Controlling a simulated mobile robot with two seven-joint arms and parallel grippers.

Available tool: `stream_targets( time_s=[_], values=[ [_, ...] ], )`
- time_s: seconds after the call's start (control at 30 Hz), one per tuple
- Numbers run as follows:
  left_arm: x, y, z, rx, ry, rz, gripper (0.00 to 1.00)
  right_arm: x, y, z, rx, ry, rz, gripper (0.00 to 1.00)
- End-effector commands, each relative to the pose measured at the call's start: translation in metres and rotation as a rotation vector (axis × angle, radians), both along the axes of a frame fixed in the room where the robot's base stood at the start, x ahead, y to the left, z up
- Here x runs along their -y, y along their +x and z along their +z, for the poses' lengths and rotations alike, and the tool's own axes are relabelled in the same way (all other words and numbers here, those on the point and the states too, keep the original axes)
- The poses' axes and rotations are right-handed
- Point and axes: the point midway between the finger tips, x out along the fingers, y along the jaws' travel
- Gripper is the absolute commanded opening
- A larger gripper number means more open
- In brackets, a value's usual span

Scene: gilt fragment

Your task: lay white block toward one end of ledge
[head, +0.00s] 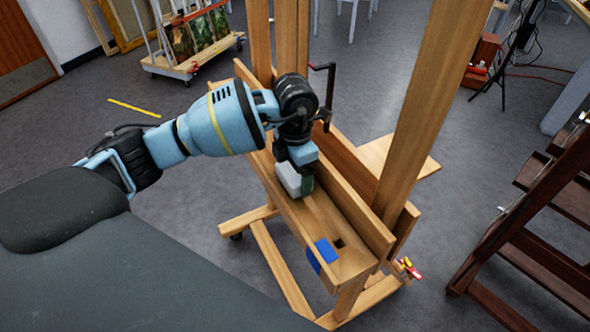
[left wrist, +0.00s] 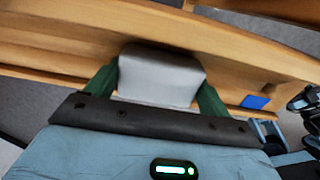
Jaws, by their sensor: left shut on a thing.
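The white block (head: 291,178) is at the wooden easel's ledge (head: 318,213), near the middle of its length. My left gripper (head: 303,182) comes down over the ledge and is shut on the block. In the left wrist view the block (left wrist: 160,76) sits between the two green fingers of my left gripper (left wrist: 158,90). The block is at or just above the ledge surface; I cannot tell whether it touches. Part of the block is hidden by the gripper in the head view. My right gripper does not show.
A blue patch (head: 322,254) marks the near end of the ledge, beside a dark square hole (head: 338,242). The easel's upright (head: 424,100) rises behind the ledge. A dark wooden easel (head: 535,220) stands at right. The ledge between block and blue patch is clear.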

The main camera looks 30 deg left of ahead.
Motion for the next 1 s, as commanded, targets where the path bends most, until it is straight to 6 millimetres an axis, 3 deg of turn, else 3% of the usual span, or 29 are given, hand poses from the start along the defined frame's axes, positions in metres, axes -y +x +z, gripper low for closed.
stream_targets(
  time_s=[0.27,0.3,0.43,0.77,1.0],
  values=[
    [0.0,0.0,-0.004,0.0,0.0,0.0,0.6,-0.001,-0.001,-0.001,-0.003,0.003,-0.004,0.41],
    [0.0,0.0,-0.004,0.0,0.0,0.0,0.84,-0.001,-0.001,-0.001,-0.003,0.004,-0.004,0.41],
    [0.0,0.0,-0.004,0.0,0.0,0.0,1.0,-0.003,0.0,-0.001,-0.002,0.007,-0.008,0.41],
    [0.0,0.0,0.003,0.003,-0.001,0.0,1.0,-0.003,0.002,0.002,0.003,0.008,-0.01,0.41],
    [0.0,0.001,0.041,0.006,0.0,0.0,1.0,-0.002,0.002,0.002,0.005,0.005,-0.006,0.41]
  ],
)
